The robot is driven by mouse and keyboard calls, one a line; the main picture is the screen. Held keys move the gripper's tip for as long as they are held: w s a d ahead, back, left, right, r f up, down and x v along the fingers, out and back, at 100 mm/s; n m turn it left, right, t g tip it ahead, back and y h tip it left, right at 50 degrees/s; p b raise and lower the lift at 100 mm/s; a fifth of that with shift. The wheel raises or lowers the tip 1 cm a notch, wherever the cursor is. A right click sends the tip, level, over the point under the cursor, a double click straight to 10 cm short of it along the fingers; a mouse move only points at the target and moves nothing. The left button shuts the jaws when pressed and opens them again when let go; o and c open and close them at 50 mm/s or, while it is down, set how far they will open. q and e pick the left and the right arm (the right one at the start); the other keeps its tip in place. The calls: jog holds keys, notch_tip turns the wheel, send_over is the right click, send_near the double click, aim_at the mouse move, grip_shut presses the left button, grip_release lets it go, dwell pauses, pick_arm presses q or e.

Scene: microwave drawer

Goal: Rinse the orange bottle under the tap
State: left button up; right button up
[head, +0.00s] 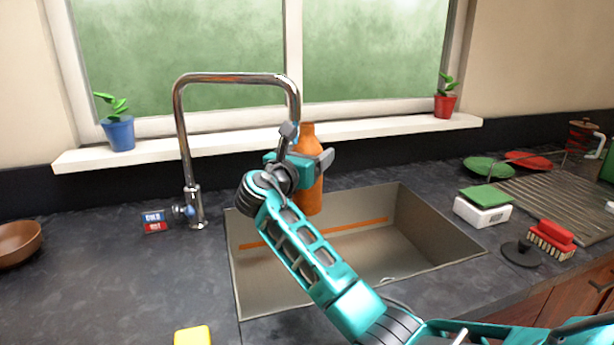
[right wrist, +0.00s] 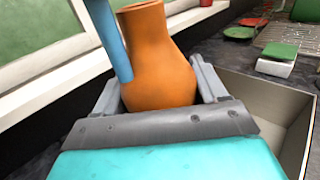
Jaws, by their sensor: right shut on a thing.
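The orange bottle (head: 312,185) is upright above the left part of the sink (head: 420,235), just under the chrome tap's (head: 181,130) spout. My right gripper (head: 304,160) is shut around the bottle; in the right wrist view the bottle (right wrist: 158,60) stands between both fingers. A blue column (right wrist: 108,40), looking like running water, comes down at the left of the bottle's neck and ends over its shoulder. In the head view only a bit of blue shows under the spout. The gripper hides part of the bottle. My left gripper is not in view.
A blue and red tap label (head: 154,221) is beside the tap base. A white scale with a green sponge (head: 485,195), a dark plug (head: 520,254) and a red brush (head: 552,235) stand right of the sink. A yellow block (head: 193,336) is in front. The sink basin looks free.

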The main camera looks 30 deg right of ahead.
jog(key=shift+d, duration=0.15)
jog(key=shift+w+d, duration=0.2)
jog(key=shift+d, duration=0.25)
jog(key=shift+a, duration=0.2)
jog(key=shift+s+a, duration=0.2)
jog(key=shift+a, duration=0.2)
jog(key=shift+s, duration=0.1)
jog(key=s+d, duration=0.3)
jog(key=s, duration=0.4)
jog(key=shift+s, duration=0.15)
dwell(0.4)
dwell(1.2)
